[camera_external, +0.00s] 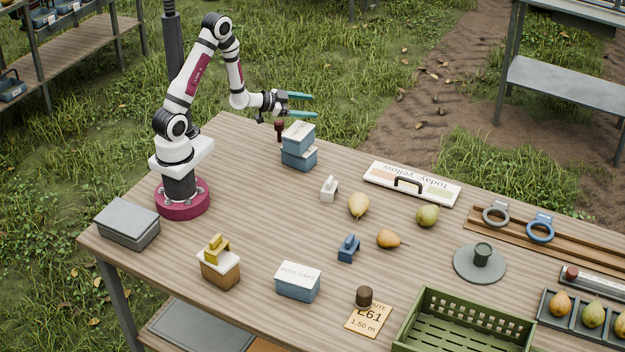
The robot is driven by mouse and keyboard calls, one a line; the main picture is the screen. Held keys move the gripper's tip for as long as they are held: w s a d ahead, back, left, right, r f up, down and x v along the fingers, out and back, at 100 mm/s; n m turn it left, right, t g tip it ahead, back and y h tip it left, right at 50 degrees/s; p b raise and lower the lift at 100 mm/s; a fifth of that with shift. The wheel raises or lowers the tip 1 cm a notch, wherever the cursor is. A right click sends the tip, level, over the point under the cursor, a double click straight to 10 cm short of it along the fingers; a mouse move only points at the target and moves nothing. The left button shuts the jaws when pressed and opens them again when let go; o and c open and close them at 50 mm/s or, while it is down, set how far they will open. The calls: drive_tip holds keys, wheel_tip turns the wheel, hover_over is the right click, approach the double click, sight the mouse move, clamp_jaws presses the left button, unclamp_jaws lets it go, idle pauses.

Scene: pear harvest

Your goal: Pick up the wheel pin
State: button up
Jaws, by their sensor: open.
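A small dark red upright piece (280,128) with a narrow lower part stands near the table's back edge, just left of the stacked blue boxes. It may be the wheel pin, but it is too small to be sure. My gripper (314,106) has teal fingers spread apart with nothing between them. It points to the right, above the stacked boxes and the table's back edge. The dark red piece shows just below the gripper's wrist end, and I see no contact with the fingers.
Stacked blue-grey boxes (299,147) stand beside the dark red piece. A white sign with a handle (411,184), loose pears (428,215), small blocks (348,248), a brown cylinder (364,296) on a card and a green crate (470,306) occupy the table. The left middle is fairly clear.

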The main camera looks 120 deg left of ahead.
sight(279, 131)
drive_tip(key=s+d+f+n, duration=0.1)
drive_tip(key=s+f, duration=0.1)
drive_tip(key=s, duration=0.2)
drive_tip(key=s+d+f+n, duration=0.1)
drive_tip(key=s+f+n, duration=0.1)
drive_tip(key=s+f, duration=0.1)
drive_tip(key=s+d+f+n+g, duration=0.1)
drive_tip(key=s+f+n, duration=0.1)
drive_tip(key=s, duration=0.3)
drive_tip(key=shift+s+f, duration=0.4)
drive_tip(key=shift+f, duration=0.2)
drive_tip(key=shift+w+a+f, duration=0.2)
drive_tip(key=shift+f, duration=0.05)
drive_tip(key=x, duration=0.6)
drive_tip(key=shift+w+a+f, duration=0.15)
clamp_jaws()
